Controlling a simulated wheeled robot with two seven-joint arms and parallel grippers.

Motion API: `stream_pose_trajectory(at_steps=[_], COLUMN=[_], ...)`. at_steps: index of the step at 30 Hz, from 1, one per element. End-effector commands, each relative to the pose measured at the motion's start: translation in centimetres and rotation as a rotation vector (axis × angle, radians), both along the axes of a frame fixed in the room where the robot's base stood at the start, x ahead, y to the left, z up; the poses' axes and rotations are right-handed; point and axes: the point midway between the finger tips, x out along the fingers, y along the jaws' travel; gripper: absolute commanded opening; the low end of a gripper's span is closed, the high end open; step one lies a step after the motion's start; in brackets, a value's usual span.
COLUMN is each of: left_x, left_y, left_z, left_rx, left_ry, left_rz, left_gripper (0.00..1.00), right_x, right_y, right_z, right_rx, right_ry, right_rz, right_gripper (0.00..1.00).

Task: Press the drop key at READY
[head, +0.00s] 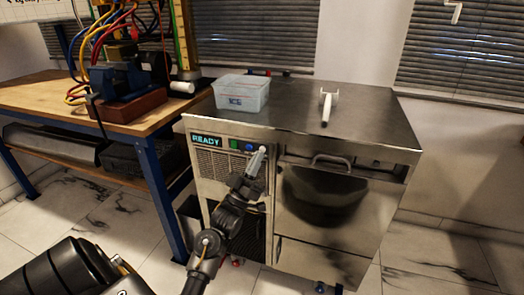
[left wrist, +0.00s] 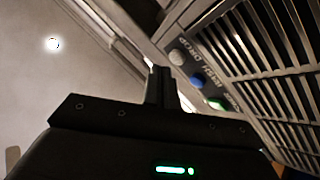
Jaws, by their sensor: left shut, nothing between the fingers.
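The steel ice machine (head: 349,150) has a lit display (head: 206,140) reading READY on its front. Beside it sit a green key (head: 234,143) and a blue key (head: 249,147). In the left wrist view the panel shows a pale grey key (left wrist: 176,57), a blue key (left wrist: 197,81) and a green key (left wrist: 215,104) in a row; the lettering is hard to read, seemingly DROP by the grey one. My left gripper (head: 261,153) is shut and empty in front of the panel, its tips by the grey key; contact cannot be told. The grey key is hidden in the head view.
A clear ice bin (head: 241,93) and a white-handled scoop (head: 327,108) lie on the machine's top. A door with a bar handle (head: 332,160) is right of the panel. A wooden workbench (head: 40,95) with a vise and hoses stands left.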

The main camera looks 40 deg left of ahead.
Motion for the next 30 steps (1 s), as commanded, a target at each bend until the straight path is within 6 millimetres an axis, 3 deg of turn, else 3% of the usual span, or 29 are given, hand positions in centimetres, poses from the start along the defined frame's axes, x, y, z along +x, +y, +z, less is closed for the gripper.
stream_pose_trajectory(at_steps=[30], left_x=[0.81], left_y=[0.28], left_z=[0.02], left_rx=[0.0], left_ry=[0.0], left_rz=[0.0], left_gripper=[0.0], right_x=[-0.01], right_y=[0.01], right_z=[0.11], right_rx=[0.0], right_ry=[0.001], right_rz=[0.0], right_gripper=[0.36])
